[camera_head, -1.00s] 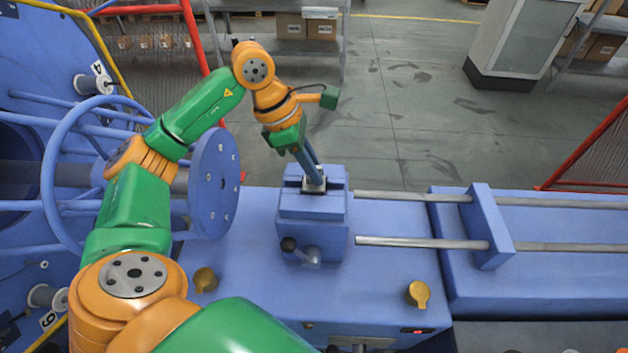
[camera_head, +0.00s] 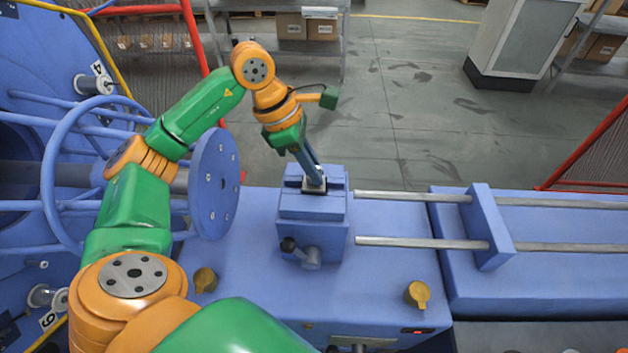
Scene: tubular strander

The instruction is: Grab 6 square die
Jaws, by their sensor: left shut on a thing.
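The square die (camera_head: 312,188) is a small, light metal piece in the top of the blue die holder block (camera_head: 313,207). My left arm reaches in from the left, and its gripper (camera_head: 317,181) points down at the die from above. The two long fingers are together and shut on the die, which still sits at the top of the block. The fingertips hide part of the die. My right gripper is not in view.
A blue perforated disc (camera_head: 214,184) stands left of the block. Two metal rods (camera_head: 420,243) run right from near the block to a blue upright plate (camera_head: 489,226). A black-knobbed lever (camera_head: 300,252) is on the block's front. Two yellow knobs (camera_head: 417,294) sit on the blue bench.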

